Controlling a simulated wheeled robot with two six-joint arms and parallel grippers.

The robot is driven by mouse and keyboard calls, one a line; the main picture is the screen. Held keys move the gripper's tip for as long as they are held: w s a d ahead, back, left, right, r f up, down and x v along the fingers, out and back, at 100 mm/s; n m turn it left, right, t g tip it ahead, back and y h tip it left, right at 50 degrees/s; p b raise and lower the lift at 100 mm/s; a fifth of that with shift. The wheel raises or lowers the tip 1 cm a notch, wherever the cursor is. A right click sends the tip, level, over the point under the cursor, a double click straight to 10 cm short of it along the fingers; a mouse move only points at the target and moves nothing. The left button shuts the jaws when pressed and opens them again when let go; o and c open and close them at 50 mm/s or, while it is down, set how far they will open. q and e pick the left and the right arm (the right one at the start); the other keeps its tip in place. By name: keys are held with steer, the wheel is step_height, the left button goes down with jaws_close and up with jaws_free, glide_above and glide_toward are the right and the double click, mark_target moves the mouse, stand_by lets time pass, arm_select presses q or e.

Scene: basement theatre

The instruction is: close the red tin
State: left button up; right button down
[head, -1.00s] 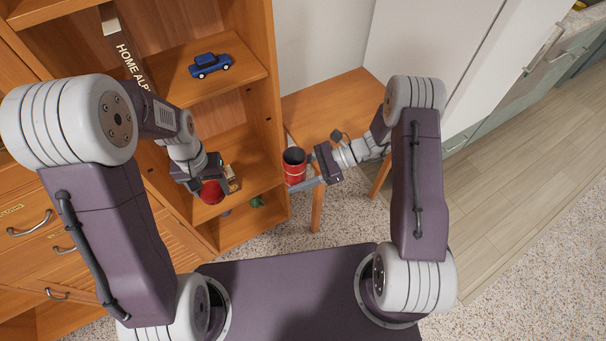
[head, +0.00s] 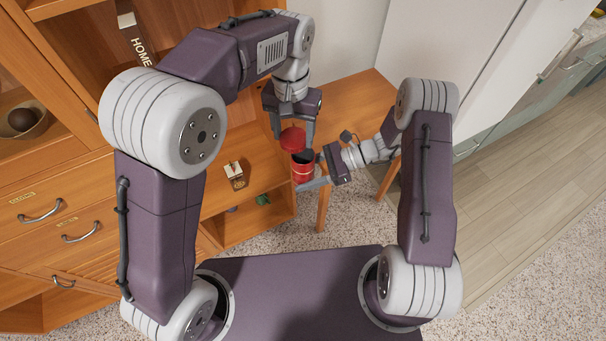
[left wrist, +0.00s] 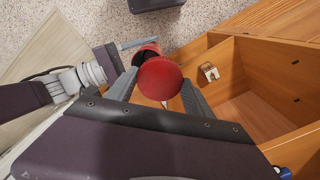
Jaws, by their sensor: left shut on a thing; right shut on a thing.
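The red tin (head: 302,170) is an open-topped cylinder with a dark inside, held roughly upright in my right gripper (head: 312,181), which is shut on its body. My left gripper (head: 292,132) is shut on the round red lid (head: 292,139) and holds it just above and slightly left of the tin's mouth in the head view. In the left wrist view the lid (left wrist: 159,79) sits between my left fingers and covers part of the tin (left wrist: 146,54). I cannot tell whether lid and rim touch.
A wooden shelf unit stands at the left, with a small cream-and-brown item (head: 235,174) on a shelf and a green object (head: 262,199) lower down. A wooden table (head: 350,95) stands behind the tin. A bowl (head: 22,120) sits in a left compartment.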

mark_target(303, 141)
arm_select(q)
steer(key=shift+s+d+r, duration=0.3)
steer(key=shift+d+r, duration=0.15)
steer(key=shift+d, duration=0.1)
steer(key=shift+s+d+r, duration=0.25)
steer(key=shift+d+r, duration=0.2)
steer(key=shift+d, duration=0.1)
steer(key=shift+f, duration=0.1)
steer(key=shift+f, duration=1.95)
steer(key=shift+f, duration=0.85)
steer(key=shift+f, duration=0.55)
steer(key=shift+m, duration=0.4)
